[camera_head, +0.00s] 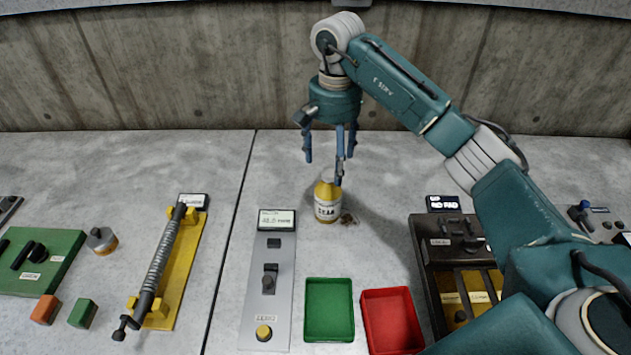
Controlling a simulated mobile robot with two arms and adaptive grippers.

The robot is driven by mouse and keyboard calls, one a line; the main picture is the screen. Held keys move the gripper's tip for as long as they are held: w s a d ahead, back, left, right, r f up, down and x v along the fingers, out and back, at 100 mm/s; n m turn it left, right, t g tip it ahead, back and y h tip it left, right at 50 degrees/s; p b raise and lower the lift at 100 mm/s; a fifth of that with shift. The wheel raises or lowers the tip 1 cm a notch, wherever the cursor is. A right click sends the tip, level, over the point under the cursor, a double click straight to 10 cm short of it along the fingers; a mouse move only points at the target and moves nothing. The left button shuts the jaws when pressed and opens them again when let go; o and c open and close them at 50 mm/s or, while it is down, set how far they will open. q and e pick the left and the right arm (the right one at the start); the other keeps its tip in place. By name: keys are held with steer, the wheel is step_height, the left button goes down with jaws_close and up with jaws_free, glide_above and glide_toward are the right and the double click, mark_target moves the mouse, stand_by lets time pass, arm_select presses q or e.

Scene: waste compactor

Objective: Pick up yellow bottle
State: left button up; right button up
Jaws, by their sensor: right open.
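The yellow bottle (327,201) stands upright on the grey table near the middle of the head view. It has a white label with dark lettering and a pale top. My right gripper (333,170) points down from above, with its fingers spread open. One finger reaches down in front of the bottle's top right side, and another hangs to the upper left of it. Nothing is held. I cannot tell whether the finger touches the bottle. My left gripper is not in view.
A green tray (329,337) and a red tray (391,348) lie in front of the bottle. A grey switch panel (267,300) is to the left. A dark box (440,262) stands right, under my arm. A concrete wall (200,70) rises behind.

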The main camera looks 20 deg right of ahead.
mark_target(332, 174)
steer(key=shift+w+a+f, duration=0.1)
steer(key=shift+w+f, duration=0.05)
steer(key=shift+f, duration=0.25)
steer(key=f, duration=0.2)
steer(key=f+p, duration=0.1)
steer(key=f, duration=0.1)
steer(key=shift+s, duration=0.3)
steer(key=f+p, duration=0.1)
steer(key=f, duration=0.2)
steer(key=f+p, duration=0.1)
steer(key=f, duration=0.1)
steer(key=shift+w+a+p, duration=0.25)
steer(key=shift+w+p, duration=0.05)
steer(key=shift+p, duration=0.05)
steer(key=shift+f, duration=0.35)
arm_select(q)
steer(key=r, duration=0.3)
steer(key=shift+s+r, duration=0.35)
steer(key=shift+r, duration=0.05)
arm_select(e)
steer(key=shift+c, duration=0.5)
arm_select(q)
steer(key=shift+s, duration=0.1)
arm_select(e)
steer(key=c, duration=1.4)
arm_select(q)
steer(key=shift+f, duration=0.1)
arm_select(e)
steer(key=shift+o, duration=0.2)
steer(key=shift+r, duration=0.2)
